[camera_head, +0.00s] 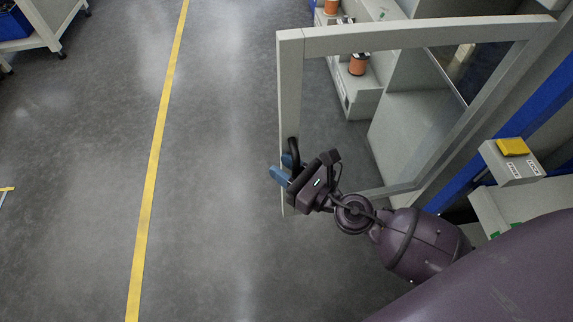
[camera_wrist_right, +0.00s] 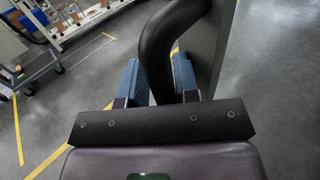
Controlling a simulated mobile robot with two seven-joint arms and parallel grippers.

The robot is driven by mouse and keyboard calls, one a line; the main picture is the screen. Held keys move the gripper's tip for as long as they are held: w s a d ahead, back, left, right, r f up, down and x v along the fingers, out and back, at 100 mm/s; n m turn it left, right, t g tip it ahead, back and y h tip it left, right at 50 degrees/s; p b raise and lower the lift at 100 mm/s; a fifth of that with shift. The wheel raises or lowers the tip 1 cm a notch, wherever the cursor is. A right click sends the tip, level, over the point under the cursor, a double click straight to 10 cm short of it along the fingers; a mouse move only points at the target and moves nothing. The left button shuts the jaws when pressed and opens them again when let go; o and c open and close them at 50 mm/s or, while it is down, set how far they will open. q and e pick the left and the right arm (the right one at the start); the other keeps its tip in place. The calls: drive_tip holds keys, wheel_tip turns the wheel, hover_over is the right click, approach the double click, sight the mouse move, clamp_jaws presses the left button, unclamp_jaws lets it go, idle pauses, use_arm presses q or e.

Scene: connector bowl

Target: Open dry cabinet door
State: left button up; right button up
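The dry cabinet door (camera_head: 290,95) is a pale grey frame around a clear pane. It stands swung out from the cabinet into the aisle. Its black curved handle (camera_head: 293,148) is near the lower part of the free edge. My right gripper (camera_head: 284,170) is at this handle, with its blue fingers on either side of it. In the right wrist view the handle (camera_wrist_right: 160,45) passes between the two blue fingers (camera_wrist_right: 160,82), which look closed on it; the contact itself is partly hidden. My left gripper is not in view.
Behind the door are grey shelf units with orange spools (camera_head: 358,64). A grey box with a yellow top (camera_head: 513,147) is at the right. A yellow floor line (camera_head: 155,150) runs along the open grey floor left of the door. A cart (camera_head: 48,25) stands at the top left.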

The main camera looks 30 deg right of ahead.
drive_tip(key=shift+d, duration=0.15)
use_arm(q)
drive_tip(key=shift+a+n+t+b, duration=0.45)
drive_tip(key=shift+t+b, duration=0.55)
drive_tip(key=shift+b, duration=1.35)
use_arm(e)
drive_tip(key=v, duration=1)
drive_tip(key=shift+s, duration=0.4)
drive_tip(key=shift+d, duration=0.15)
